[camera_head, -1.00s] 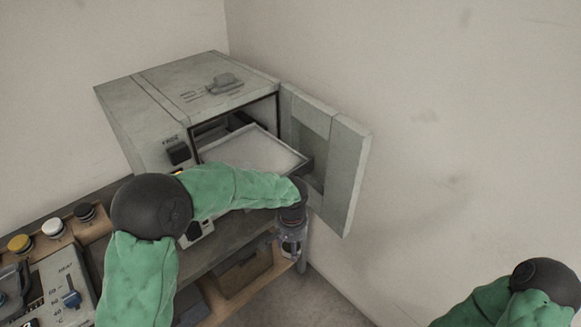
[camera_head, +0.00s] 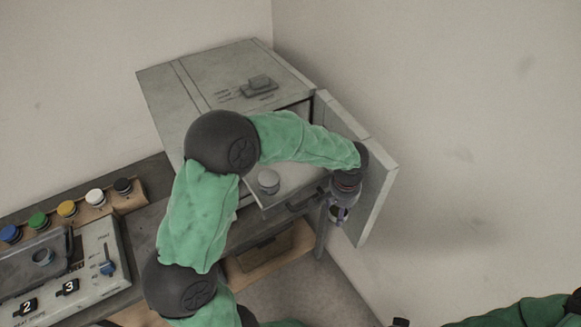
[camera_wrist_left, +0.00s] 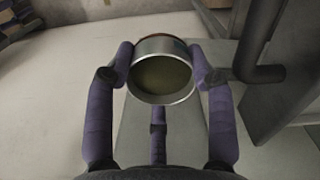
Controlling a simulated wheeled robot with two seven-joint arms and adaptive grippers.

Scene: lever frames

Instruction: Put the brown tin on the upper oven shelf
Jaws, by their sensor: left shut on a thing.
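My left gripper (camera_head: 340,212) is at the outer end of the oven, beside the open door (camera_head: 376,205). It is shut on a round tin (camera_wrist_left: 165,84), which the left wrist view shows between the purple fingers, with a pale metal rim, a dull olive-brown face and a reddish-brown edge. In the head view the tin is mostly hidden by the gripper. The oven (camera_head: 215,85) stands at the back. A shelf (camera_head: 293,182) sticks out of its front, with a grey round tin (camera_head: 268,182) showing on it. My arm hides most of the opening, so I cannot tell the shelf levels.
A row of coloured knobs or lids (camera_head: 67,209) and a control panel (camera_head: 95,265) are at the left. An open box (camera_head: 265,252) sits on the lower wooden shelf. The wall is close behind the door. A dark bar (camera_wrist_left: 258,70) shows near the tin in the wrist view.

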